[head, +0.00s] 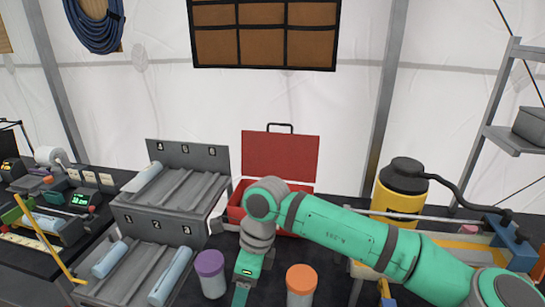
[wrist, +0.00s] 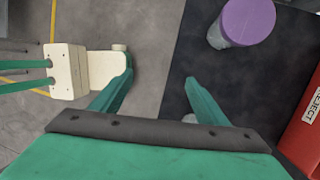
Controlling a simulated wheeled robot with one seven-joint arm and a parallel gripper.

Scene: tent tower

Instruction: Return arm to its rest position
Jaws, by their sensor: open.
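My gripper shows in the wrist view (wrist: 157,90) with its two green fingers spread apart and nothing between them. It points down over the dark table edge and the grey floor. In the head view my green arm reaches in from the lower right and bends down at the centre. My gripper there (head: 241,290) hangs between the grey racks and the orange-lidded jar, cut off by the bottom edge.
A purple-lidded jar (head: 211,273) stands close left of my gripper, an orange-lidded jar (head: 301,284) to its right. An open red box (head: 281,155) is behind my arm. Grey numbered racks (head: 170,220) hold pale cylinders at left. A yellow canister (head: 398,195) stands at right.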

